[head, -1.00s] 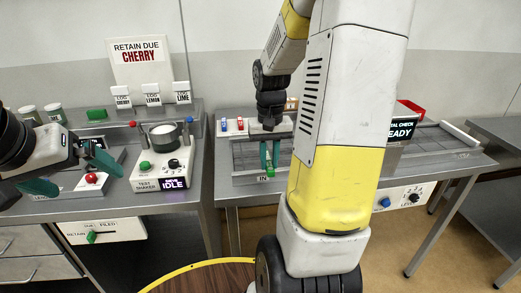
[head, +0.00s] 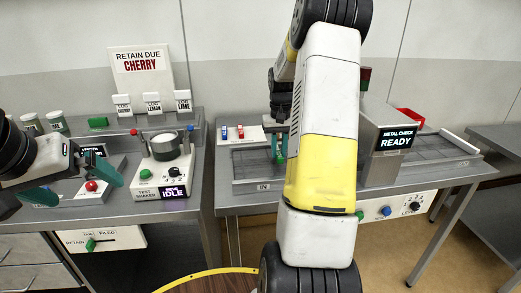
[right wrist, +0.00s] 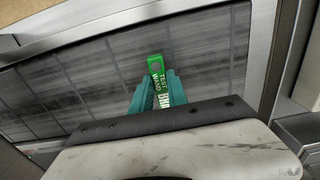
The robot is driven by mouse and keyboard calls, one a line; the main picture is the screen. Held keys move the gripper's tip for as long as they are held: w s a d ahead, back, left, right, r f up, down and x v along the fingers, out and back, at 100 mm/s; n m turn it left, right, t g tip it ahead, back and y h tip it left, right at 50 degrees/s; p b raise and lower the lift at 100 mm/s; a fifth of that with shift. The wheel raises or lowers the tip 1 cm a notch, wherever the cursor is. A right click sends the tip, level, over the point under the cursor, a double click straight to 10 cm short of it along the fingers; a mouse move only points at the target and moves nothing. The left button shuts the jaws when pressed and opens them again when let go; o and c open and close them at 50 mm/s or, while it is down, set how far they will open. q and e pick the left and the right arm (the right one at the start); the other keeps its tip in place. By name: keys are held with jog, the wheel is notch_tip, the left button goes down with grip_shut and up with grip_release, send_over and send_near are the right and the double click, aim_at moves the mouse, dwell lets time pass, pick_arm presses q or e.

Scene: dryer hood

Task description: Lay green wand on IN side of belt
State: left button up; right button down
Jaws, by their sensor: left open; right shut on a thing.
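The green wand (right wrist: 156,68), lettered TEST WAND, is clamped between the teal fingers of my right gripper (right wrist: 157,92) in the right wrist view. Its free end is over the grey slatted belt (right wrist: 95,80); I cannot tell whether it touches. In the head view my right gripper (head: 279,148) points down over the belt (head: 248,163), behind the IN label (head: 264,187) and left of the metal-check housing (head: 381,140). My arm hides part of the belt there. My left gripper (head: 76,182) is open and empty at the left bench.
The test shaker (head: 165,170) and a red button (head: 91,186) are near my left gripper. A red and blue switch panel (head: 240,133) stands behind the belt. A red tray (head: 411,115) is beside the housing. The belt continues to the right (head: 440,147).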

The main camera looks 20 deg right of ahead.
jog(key=shift+f, duration=1.05)
jog(key=shift+f, duration=0.2)
jog(key=c, duration=1.3)
grip_release()
